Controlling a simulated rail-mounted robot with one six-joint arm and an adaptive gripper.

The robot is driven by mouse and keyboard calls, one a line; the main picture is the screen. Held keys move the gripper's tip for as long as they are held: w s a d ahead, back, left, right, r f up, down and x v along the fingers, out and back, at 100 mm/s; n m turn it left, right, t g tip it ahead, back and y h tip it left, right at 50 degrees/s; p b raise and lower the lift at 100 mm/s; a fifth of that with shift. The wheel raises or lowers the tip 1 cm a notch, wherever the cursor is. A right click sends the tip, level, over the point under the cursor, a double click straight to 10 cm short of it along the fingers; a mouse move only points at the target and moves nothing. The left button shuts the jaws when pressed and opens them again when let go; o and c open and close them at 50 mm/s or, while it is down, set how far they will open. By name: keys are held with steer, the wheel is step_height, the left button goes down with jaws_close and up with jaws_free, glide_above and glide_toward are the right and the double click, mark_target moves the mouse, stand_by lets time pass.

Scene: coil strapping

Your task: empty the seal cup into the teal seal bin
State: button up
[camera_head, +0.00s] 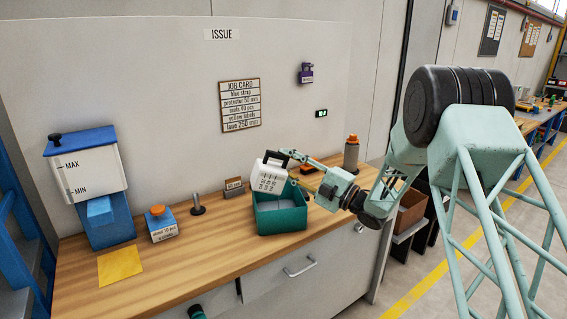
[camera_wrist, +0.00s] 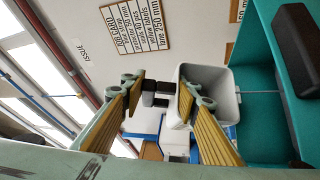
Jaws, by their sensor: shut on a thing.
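The seal cup (camera_head: 269,176) is white with black markings and a black handle. It is held above the teal seal bin (camera_head: 282,221), tilted, at the bin's back left. My gripper (camera_head: 296,161) is shut on the cup's handle, coming in from the right. In the wrist view my gripper's yellow-padded fingers (camera_wrist: 157,96) stand either side of the black handle, and the cup (camera_wrist: 208,85) shows its open mouth. I see pale inner walls and no seals in it. The teal bin (camera_wrist: 256,118) fills the right side there. The bin's contents cannot be made out.
On the wooden bench (camera_head: 190,262) stand a blue and white dispenser (camera_head: 100,185), a small blue box with orange cap (camera_head: 160,222), a dark post (camera_head: 197,204) and an orange-topped cylinder (camera_head: 351,153). A yellow sheet (camera_head: 119,265) lies at the left. The bench front is mostly clear.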

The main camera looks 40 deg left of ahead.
mark_target(274, 165)
steer(key=shift+w+d+f+m+t+y, duration=0.25)
steer(key=shift+w+d+m+t+y, duration=0.25)
steer(key=shift+m, duration=0.4)
stand_by(1.5)
steer(key=shift+w, duration=0.15)
steer(key=shift+s+a+r+n+g, duration=0.25)
steer(key=shift+s+n+g, duration=0.1)
steer(key=shift+n+g, duration=0.15)
steer(key=shift+s+a+r+n+h, duration=0.1)
steer(key=shift+s+a+n+h, duration=0.3)
steer(key=shift+n+h, duration=0.25)
steer(key=shift+s+a+r+n+g+h, duration=0.1)
steer(key=shift+s+a+n+g+h, duration=0.25)
steer(key=shift+s+n+h, duration=0.1)
steer(key=shift+s+a+n+h, duration=0.7)
steer(key=shift+s+n+h, duration=0.1)
steer(key=shift+n, duration=0.1)
